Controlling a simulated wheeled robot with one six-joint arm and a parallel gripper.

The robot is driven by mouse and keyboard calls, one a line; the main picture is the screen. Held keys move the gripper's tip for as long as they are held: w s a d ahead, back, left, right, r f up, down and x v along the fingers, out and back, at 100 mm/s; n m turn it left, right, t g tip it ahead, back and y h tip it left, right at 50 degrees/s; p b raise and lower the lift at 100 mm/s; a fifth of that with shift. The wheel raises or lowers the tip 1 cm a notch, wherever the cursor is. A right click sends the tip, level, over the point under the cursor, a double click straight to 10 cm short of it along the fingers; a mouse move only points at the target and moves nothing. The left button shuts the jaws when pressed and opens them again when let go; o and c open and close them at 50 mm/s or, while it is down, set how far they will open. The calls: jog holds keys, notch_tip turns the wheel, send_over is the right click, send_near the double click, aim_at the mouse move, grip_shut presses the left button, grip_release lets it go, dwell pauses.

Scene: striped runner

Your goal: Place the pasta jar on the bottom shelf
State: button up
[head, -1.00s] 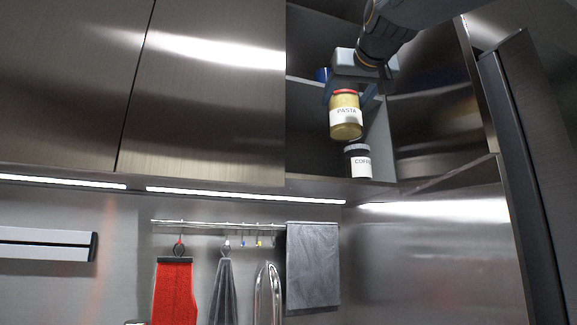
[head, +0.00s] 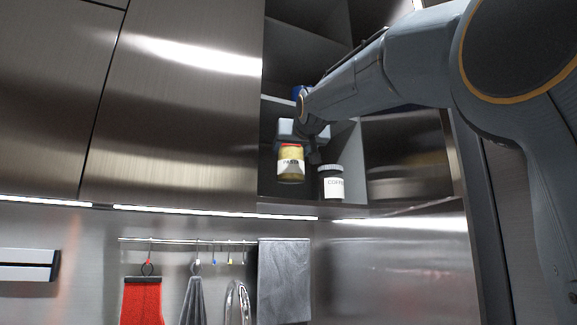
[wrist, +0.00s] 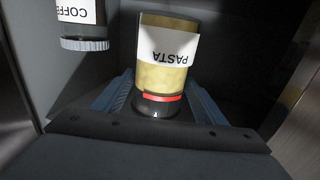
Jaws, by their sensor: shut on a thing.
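The pasta jar (head: 291,166) is a clear jar of yellow pasta with a white PASTA label and a red band at its lid. My gripper (head: 293,146) is shut on its lid end and holds it upright inside the open cabinet. The jar (wrist: 165,62) appears inverted in the wrist view, between my gripper's fingers (wrist: 160,98). The bottom shelf (head: 275,206) lies below the jar. Whether the jar's base touches it is hard to tell; the base looks slightly above the shelf's front edge.
The cabinet's side wall (head: 350,160) is at the right.

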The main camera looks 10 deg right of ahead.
aim_at(294, 165)
jog(key=shift+s+f, duration=0.25)
jog(key=shift+f, duration=1.95)
jog(key=shift+w+f+p, duration=0.25)
jog(key=shift+f+p, duration=0.05)
jog(key=shift+f, duration=0.15)
jog(key=shift+f, duration=0.2)
jog(key=o, duration=1.6)
jog(key=shift+r, duration=0.1)
